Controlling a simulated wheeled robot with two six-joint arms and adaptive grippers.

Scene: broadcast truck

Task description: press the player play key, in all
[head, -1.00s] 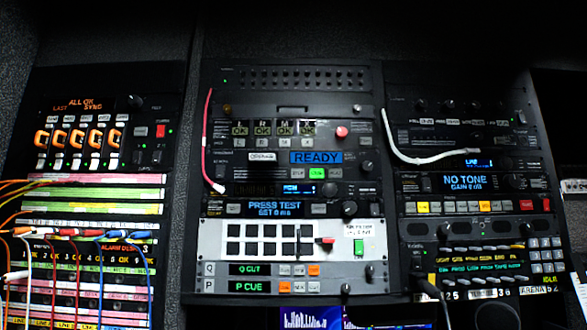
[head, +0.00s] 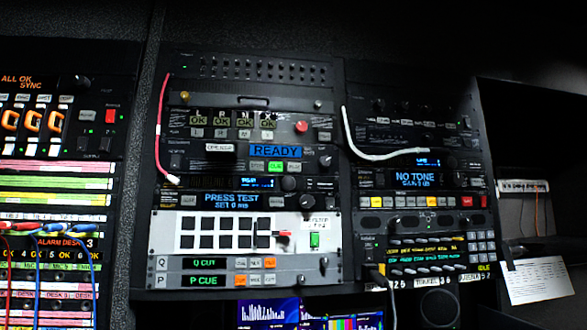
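The middle rack has a unit with a blue display reading READY (head: 275,151). Below that display is a short row of small keys, with a green-lit key (head: 276,166) between two pale ones. The key legends are too small to read, so I cannot tell for sure which is the player play key. Lower down, a white panel (head: 165,236) carries black square keys, a red-tipped lever (head: 284,234) and a green key (head: 314,240). Neither of my grippers is in view.
A PRESS TEST display (head: 231,199) sits above the white panel. Red (head: 159,125) and white (head: 365,152) cables hang across the racks. The right rack has a NO TONE display (head: 416,177). Patch cables (head: 60,230) cross the left rack. Screens (head: 268,312) glow below; a paper sheet (head: 540,280) hangs right.

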